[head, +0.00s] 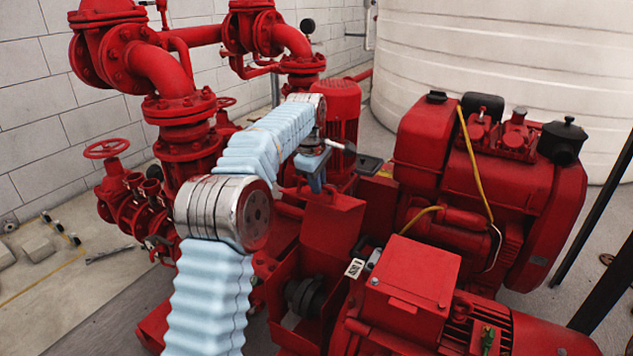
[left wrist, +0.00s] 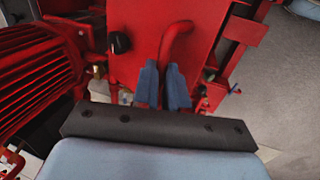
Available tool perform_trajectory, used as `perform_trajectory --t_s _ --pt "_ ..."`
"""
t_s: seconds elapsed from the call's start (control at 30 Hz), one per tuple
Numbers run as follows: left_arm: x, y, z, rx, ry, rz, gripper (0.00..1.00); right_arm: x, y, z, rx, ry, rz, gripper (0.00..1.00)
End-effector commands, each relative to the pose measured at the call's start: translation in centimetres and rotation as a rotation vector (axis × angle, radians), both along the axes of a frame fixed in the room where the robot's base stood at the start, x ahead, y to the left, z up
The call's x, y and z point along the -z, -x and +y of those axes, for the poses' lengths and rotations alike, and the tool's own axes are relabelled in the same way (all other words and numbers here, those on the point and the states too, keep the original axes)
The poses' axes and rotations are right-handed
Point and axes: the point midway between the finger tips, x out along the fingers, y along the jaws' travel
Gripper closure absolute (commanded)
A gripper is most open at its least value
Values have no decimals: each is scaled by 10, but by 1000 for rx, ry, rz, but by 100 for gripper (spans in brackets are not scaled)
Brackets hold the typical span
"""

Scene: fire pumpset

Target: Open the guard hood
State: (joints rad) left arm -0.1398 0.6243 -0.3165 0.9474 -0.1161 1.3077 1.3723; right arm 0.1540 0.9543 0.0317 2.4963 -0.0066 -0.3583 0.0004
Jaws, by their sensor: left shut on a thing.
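The guard hood (head: 333,228) is a red sheet-metal cover, in the middle of the head view. It stands tilted up, and the dark shaft coupling (head: 304,297) shows in the red housing below it. My left gripper (head: 314,180) is at the hood's upper edge. In the left wrist view, the blue fingers of my left gripper (left wrist: 163,88) are shut on a curved red handle (left wrist: 178,42) on the hood's red panel (left wrist: 143,38). The fingers hide the handle's lower end. My right gripper is not in view.
A red engine (head: 490,165) stands to the right, and a red box-topped motor (head: 405,285) stands close at the front right. Red pipes and valves (head: 180,110) stand on the left by the block wall. A large white tank (head: 500,60) is behind.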

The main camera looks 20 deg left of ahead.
Motion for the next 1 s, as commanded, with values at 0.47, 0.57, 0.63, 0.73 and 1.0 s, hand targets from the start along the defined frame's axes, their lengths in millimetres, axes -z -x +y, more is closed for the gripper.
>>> perform_trajectory --t_s 0.47,0.57,0.63,0.73,1.0 --pt "2 0 -1 1 3 4 62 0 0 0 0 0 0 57" --pt "2 0 -1 0 2 3 62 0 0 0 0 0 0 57" --pt "1 0 -1 0 2 2 62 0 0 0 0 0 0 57" --pt "-5 1 0 0 2 0 62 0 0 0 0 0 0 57" --pt "-61 15 0 0 1 -3 62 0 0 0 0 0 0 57"
